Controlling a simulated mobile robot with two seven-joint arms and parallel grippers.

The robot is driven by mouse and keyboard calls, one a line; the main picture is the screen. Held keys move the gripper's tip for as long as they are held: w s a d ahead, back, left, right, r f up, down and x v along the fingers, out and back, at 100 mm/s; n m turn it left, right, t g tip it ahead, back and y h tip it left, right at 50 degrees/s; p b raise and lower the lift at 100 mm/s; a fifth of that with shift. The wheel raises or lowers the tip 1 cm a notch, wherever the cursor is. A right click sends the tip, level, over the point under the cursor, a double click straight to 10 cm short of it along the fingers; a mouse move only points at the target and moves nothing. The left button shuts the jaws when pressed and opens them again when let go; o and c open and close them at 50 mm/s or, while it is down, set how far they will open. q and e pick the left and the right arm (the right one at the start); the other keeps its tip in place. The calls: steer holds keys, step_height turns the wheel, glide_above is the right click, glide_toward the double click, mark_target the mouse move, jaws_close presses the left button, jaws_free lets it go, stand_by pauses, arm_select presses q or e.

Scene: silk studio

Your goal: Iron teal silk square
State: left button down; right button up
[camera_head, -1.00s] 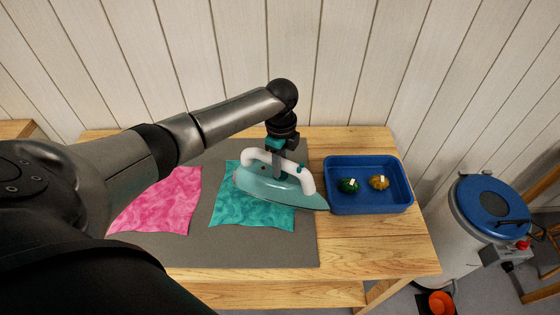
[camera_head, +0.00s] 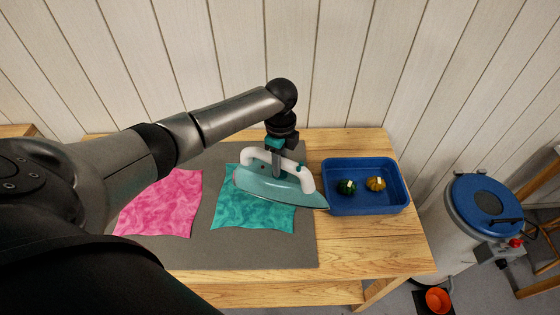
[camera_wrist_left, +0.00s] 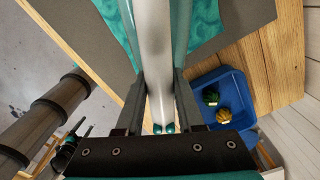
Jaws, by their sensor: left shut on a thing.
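The teal silk square (camera_head: 247,217) lies on the grey mat, its surface showing a mottled, wavy pattern. The iron (camera_head: 270,186), teal with a white handle, is over the upper right part of the square, its tip pointing right past the square's edge. I cannot tell whether its sole touches the cloth. My left gripper (camera_head: 277,166) is shut on the iron's white handle from above. In the left wrist view the two fingers stand on either side of the handle (camera_wrist_left: 155,60), and part of the teal square (camera_wrist_left: 205,25) shows beside it. My right gripper is not in view.
A pink silk square (camera_head: 162,205) lies left on the grey mat (camera_head: 235,256). A blue tray (camera_head: 364,205) with a green bundle (camera_head: 346,187) and a yellow bundle (camera_head: 376,183) stands right of the iron's tip. A blue-lidded drum (camera_head: 487,200) stands beyond the table's right edge.

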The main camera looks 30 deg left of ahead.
arm_select(q)
steer(key=shift+w+r+p, duration=0.15)
steer(key=shift+r+p, duration=1)
steer(key=shift+r, duration=2)
steer(key=shift+f, duration=0.1)
